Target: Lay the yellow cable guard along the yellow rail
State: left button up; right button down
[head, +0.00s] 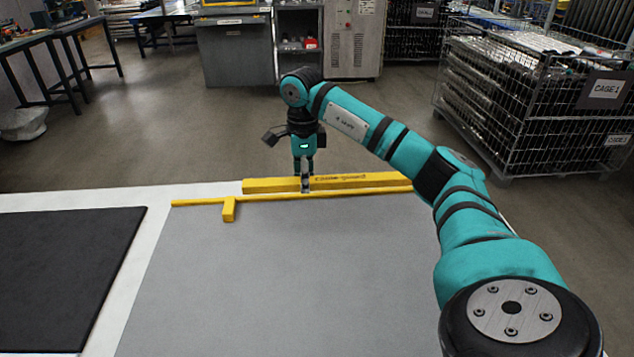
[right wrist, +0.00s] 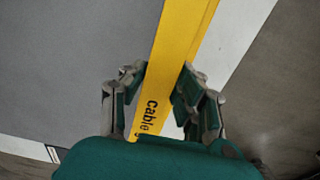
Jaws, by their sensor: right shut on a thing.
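The yellow cable guard (head: 350,181) is a long bar with dark lettering, lying across the far edge of the work table in the head view. The thin yellow rail (head: 203,202) runs just in front of it, nearly parallel; its left end reaches further left than the guard. I cannot tell whether the guard touches the rail or the table. My right gripper (head: 305,186) points down over the guard and is shut on it. In the right wrist view the fingers (right wrist: 165,82) sit on both sides of the guard (right wrist: 184,32). My left gripper is not in view.
A short yellow block (head: 229,210) sticks out from the rail toward me. A grey mat (head: 260,280) and a black mat (head: 65,265) lie on the white table (head: 185,192), both clear. A wire cage (head: 530,95) stands on the floor beyond, at right.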

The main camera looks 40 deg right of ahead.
aim_at(305, 209)
notch_tip(305, 209, down, 7)
jog(key=shift+r+b, duration=0.2)
jog(key=shift+b, duration=0.15)
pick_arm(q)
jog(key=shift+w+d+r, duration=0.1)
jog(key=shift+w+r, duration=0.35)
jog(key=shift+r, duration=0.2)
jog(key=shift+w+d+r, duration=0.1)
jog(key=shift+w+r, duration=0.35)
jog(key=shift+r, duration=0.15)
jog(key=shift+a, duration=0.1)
pick_arm(e)
jog(key=c, duration=1.2)
grip_release()
jog(key=shift+r, duration=0.55)
notch_tip(305, 209, up, 10)
jog(key=shift+r+p, duration=0.2)
jog(key=shift+p, duration=0.65)
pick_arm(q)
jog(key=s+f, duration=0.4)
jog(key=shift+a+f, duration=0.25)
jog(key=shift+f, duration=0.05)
pick_arm(e)
jog(key=shift+r, duration=0.3)
